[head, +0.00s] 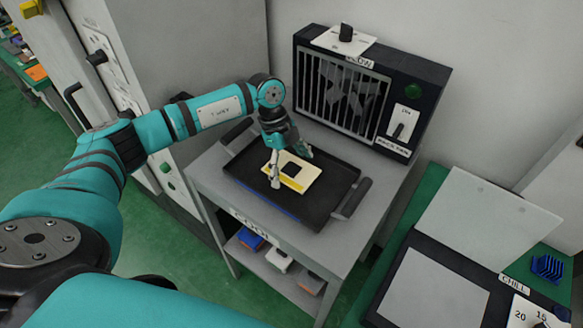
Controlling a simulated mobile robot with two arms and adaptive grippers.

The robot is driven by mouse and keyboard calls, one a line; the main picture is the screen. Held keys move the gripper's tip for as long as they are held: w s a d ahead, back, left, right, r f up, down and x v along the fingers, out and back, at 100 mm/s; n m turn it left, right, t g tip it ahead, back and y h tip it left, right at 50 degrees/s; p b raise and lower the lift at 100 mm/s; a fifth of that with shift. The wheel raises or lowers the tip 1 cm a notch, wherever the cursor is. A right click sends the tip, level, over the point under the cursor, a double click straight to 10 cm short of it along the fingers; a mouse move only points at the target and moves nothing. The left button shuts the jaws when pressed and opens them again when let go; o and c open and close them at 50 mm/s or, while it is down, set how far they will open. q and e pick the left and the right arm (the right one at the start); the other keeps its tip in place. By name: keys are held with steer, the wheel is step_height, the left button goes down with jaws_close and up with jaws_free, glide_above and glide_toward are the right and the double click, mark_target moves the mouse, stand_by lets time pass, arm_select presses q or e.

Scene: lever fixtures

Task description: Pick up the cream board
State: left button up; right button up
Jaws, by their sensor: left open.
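The cream board (305,182) lies in a black tray (322,207) on a grey cart. It has a dark square part on its middle and a yellow front edge. My left gripper (291,168) is open, low over the tray at the board's back left. One finger shows at the board's left edge and the other above its back edge. Whether the fingers touch the board I cannot tell. My right gripper is not in view.
A black fan box (350,95) with a grille and a lever stands at the back of the cart (286,240). A CHILL unit (437,285) with a raised lid (489,217) is at the lower right. Tray handles stick out at both ends. Several coloured blocks lie on the lower shelf.

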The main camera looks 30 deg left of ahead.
arm_select(q)
steer(key=c, duration=1.1)
steer(key=shift+r, duration=0.1)
